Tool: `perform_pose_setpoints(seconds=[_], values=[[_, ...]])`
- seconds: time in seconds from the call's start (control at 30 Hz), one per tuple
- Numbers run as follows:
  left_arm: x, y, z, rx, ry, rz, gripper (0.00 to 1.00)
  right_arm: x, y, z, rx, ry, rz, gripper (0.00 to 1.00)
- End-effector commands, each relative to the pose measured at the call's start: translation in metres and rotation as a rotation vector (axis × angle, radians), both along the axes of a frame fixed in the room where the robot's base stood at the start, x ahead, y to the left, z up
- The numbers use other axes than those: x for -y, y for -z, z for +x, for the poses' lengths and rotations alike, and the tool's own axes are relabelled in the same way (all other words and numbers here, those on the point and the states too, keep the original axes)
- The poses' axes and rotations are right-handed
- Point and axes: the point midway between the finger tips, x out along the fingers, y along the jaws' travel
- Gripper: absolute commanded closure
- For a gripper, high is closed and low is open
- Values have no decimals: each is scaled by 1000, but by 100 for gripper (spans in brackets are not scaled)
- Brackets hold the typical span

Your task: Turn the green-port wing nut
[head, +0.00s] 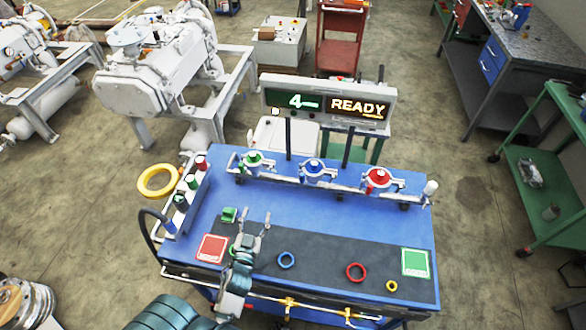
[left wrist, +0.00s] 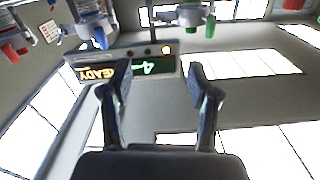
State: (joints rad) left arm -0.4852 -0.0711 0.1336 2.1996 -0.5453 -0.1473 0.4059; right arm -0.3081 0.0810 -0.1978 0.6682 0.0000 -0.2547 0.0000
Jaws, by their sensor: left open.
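The green-port wing nut (head: 253,159) sits on the port at the left end of the pipe rail at the back of the blue bench. A green part (left wrist: 211,26) hangs by that port at the top of the left wrist view, where the port is partly cut off. My left gripper (head: 257,220) is open and empty above the bench, in front of the green port and apart from it. Its two spread fingers also show in the left wrist view (left wrist: 160,80). My right gripper is not in view.
The blue port (head: 313,168) and red port (head: 378,178) stand right of the green one. A display (head: 328,103) reads 4 and READY behind them. A bottle rack (head: 186,195) stands left. Blue (head: 287,253), red (head: 355,265) and yellow (head: 392,281) rings lie on the dark mat.

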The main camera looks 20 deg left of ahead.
Motion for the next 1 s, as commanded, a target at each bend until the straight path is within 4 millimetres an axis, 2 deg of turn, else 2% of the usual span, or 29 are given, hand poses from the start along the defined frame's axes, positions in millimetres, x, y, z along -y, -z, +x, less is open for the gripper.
perform_pose_setpoints(seconds=[0.1, 0.23, 0.7, 0.83, 1.0], values=[[-6, -2, -8, -23, -10, 88, 40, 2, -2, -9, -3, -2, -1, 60], [-10, -1, 6, -21, -7, 97, 40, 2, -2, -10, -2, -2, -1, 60], [-35, -2, 112, -21, -9, 93, 40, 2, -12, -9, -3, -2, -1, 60], [-41, -2, 135, -23, -9, 91, 40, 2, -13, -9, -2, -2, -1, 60], [-45, 0, 154, -23, -8, 91, 40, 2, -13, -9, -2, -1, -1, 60]])
